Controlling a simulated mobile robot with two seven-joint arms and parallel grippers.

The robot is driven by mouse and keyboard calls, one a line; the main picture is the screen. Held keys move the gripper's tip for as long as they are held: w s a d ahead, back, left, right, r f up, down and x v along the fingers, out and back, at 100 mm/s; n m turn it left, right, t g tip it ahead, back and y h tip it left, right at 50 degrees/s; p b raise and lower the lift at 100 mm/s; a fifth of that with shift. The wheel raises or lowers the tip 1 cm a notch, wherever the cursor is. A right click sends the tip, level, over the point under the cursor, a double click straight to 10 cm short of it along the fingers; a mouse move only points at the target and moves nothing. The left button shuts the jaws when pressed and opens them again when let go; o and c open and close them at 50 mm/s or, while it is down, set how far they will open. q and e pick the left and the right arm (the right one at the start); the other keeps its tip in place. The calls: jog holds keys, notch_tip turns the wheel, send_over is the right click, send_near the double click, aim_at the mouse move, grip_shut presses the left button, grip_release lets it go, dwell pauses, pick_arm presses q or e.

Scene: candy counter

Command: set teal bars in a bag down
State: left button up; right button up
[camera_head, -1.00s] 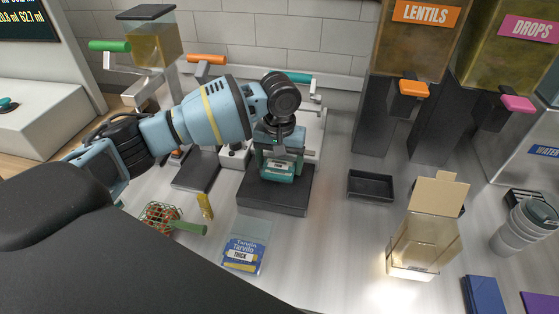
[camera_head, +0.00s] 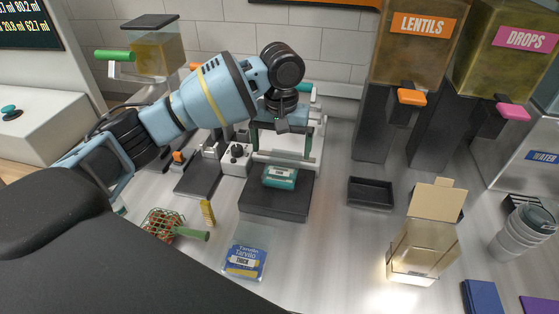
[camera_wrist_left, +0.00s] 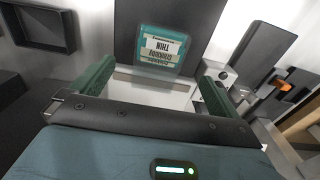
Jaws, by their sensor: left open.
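The teal bars in a bag (camera_head: 280,178), with a pale label, lie flat on the black platform (camera_head: 262,205) in the middle of the counter. In the left wrist view the teal bag (camera_wrist_left: 162,45) lies beyond my fingertips, its label reading "THIN". My left gripper (camera_head: 285,150) is open and empty, above and behind the bag and apart from it. Its two green fingers are spread wide in the left wrist view (camera_wrist_left: 155,82). My right gripper is in neither view.
A wire basket (camera_head: 165,226) with a green handle is at left. An empty black tray (camera_head: 371,193) and a clear bin (camera_head: 418,255) stand at right. Dispensers line the back.

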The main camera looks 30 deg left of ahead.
aim_at(281, 169)
pick_arm(q)
jog(key=shift+r, duration=2.25)
